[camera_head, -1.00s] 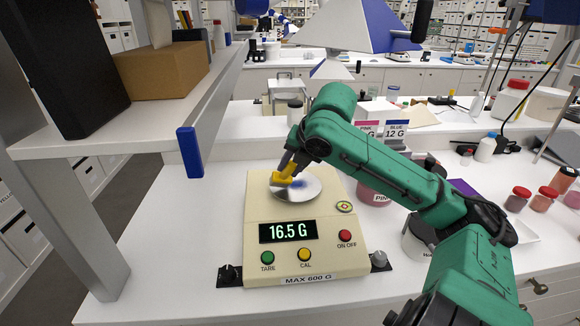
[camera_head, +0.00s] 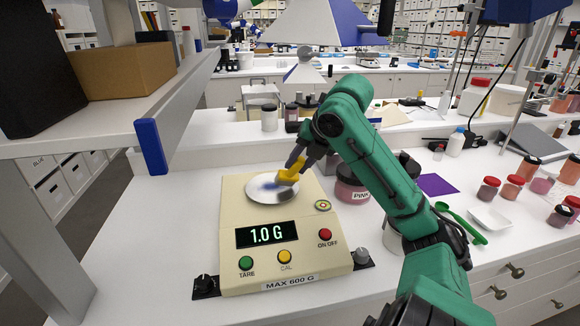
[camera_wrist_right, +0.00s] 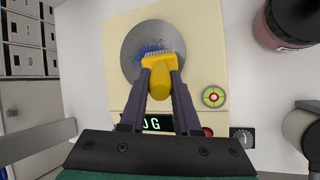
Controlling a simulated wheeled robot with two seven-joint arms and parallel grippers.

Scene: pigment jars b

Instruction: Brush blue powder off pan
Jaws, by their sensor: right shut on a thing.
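The round silver pan (camera_head: 262,193) sits on top of the cream scale (camera_head: 232,215), whose display (camera_head: 266,234) reads 1.0 G. Blue powder (camera_wrist_right: 152,50) lies on the pan in the right wrist view, as a speckled patch around the brush's bristles. My right gripper (camera_head: 296,166) is shut on the yellow brush (camera_head: 289,176), which is over the right part of the pan. The brush also shows between the fingers in the right wrist view (camera_wrist_right: 159,78), bristles toward the pan's middle. I cannot tell whether the bristles touch the pan. My left gripper is not in view.
A jar labelled PINK (camera_head: 352,188) stands just right of the scale. A purple sheet (camera_head: 437,185), a green spoon (camera_head: 462,224) and a white dish (camera_head: 490,219) lie farther right. The counter left of the scale is clear.

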